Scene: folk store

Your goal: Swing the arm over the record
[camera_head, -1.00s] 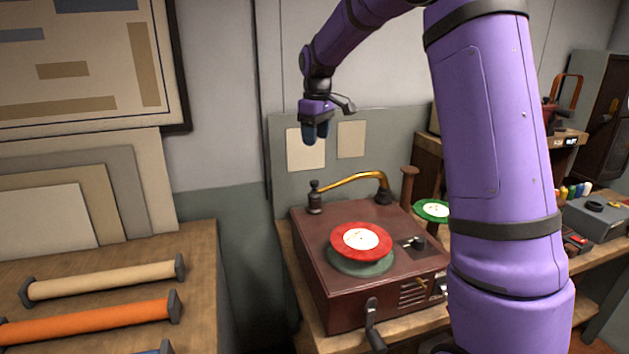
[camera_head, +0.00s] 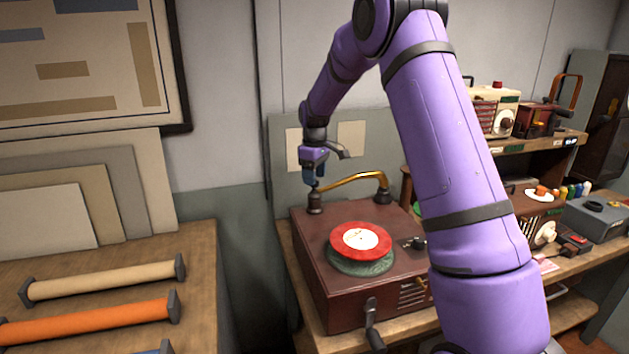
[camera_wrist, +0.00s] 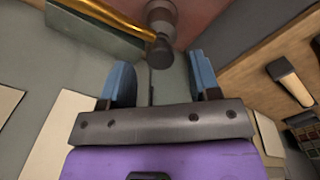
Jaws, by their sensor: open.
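The record player (camera_head: 310,259) is a dark red-brown box on a wooden bench. A red record (camera_head: 361,240) with a white label lies on its green turntable (camera_head: 360,262). The brass tone arm (camera_head: 352,179) runs along the back of the box, from a dark pivot at the right to a dark head (camera_head: 315,201) at the left, clear of the record. My gripper (camera_head: 312,182) is just above that head, pointing down. In the wrist view my gripper (camera_wrist: 160,82) is open, with the tone arm's head (camera_wrist: 160,52) ahead of and between its blue fingers.
A hand crank (camera_head: 371,322) sticks out at the box's front. A left bench holds rolls, including an orange one (camera_head: 85,320). Shelves with radios (camera_head: 497,110) stand at the right. My arm hides part of the box's right side.

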